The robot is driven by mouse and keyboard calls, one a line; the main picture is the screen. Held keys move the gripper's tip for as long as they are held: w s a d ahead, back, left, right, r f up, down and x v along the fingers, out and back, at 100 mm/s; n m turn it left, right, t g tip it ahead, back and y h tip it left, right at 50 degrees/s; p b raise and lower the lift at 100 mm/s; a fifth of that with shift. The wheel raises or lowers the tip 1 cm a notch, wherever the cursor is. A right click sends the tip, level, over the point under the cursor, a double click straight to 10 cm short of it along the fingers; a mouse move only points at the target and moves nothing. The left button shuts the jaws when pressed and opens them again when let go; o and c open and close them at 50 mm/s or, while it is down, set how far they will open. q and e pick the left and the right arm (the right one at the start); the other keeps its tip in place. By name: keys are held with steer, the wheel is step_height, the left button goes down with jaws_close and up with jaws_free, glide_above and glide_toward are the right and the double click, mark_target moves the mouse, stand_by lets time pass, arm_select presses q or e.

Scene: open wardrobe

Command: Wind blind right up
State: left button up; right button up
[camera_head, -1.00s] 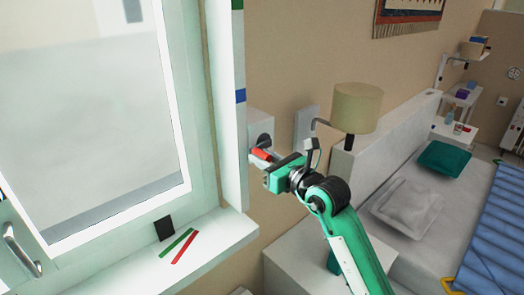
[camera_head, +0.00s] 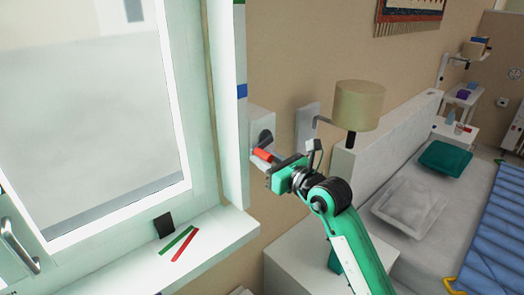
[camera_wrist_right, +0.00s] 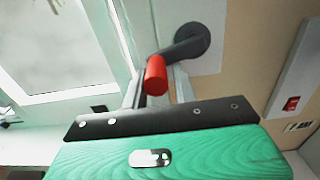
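The window (camera_head: 85,120) fills the left of the head view. A pale sheet covers most of its pane, with a thin darker grey band (camera_head: 125,205) along the bottom; I cannot tell for sure which is the blind. A white wall box (camera_head: 261,121) beside the window carries a black crank with a red handle (camera_head: 263,155). The crank (camera_wrist_right: 190,42) and red handle (camera_wrist_right: 156,75) also show in the right wrist view. My right gripper (camera_head: 261,166) has its fingers closed on both sides of the handle (camera_wrist_right: 157,88). My left gripper is out of view.
The windowsill (camera_head: 225,232) bears a dark block (camera_head: 163,226) and green and red strips. A lamp (camera_head: 357,105), a white cabinet (camera_head: 295,255) and a bed (camera_head: 400,225) stand to the right. A wall panel (camera_wrist_right: 297,85) with a red switch is near the crank.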

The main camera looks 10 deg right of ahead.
steer(key=shift+o, duration=0.5)
steer(key=shift+w+d+f, duration=0.25)
steer(key=shift+d+f, duration=0.1)
steer(key=shift+f, duration=0.15)
steer(key=shift+w+d, duration=0.1)
steer(key=shift+c, duration=1.2)
steer(key=c, duration=0.3)
steer(key=shift+s+a+r+p, duration=0.35)
steer(key=shift+a+r+p, duration=0.05)
steer(key=shift+a+r, duration=0.1)
jaws_close()
steer(key=shift+s, duration=0.1)
steer(key=shift+r+p, duration=0.45)
steer(key=shift+r, duration=0.05)
